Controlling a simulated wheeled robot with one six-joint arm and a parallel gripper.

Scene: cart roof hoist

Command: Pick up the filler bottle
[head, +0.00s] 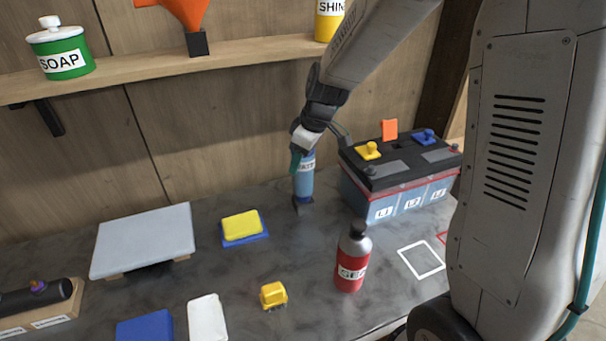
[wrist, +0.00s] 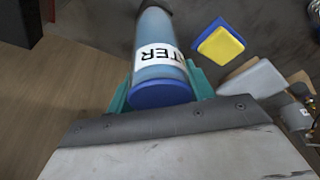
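The filler bottle (head: 304,184) is a blue cylinder with a white label, near the back of the counter, left of the battery. In the wrist view the bottle (wrist: 155,40) shows its blue end disc close to me, part of a label reading "TER", and a dark far end. My gripper (head: 301,158) comes down on the bottle's upper end from above. In the wrist view its teal fingers (wrist: 160,88) lie along both sides of the bottle with no visible gap. The bottle's lower end is at a small dark piece; I cannot tell whether it rests there.
The battery (head: 400,205) with blue and yellow caps stands close on the right. A red bottle (head: 351,262) is in front. A yellow-and-blue sponge (head: 242,227) and a grey raised plate (head: 145,240) lie left. A wooden shelf (head: 150,68) runs above the counter.

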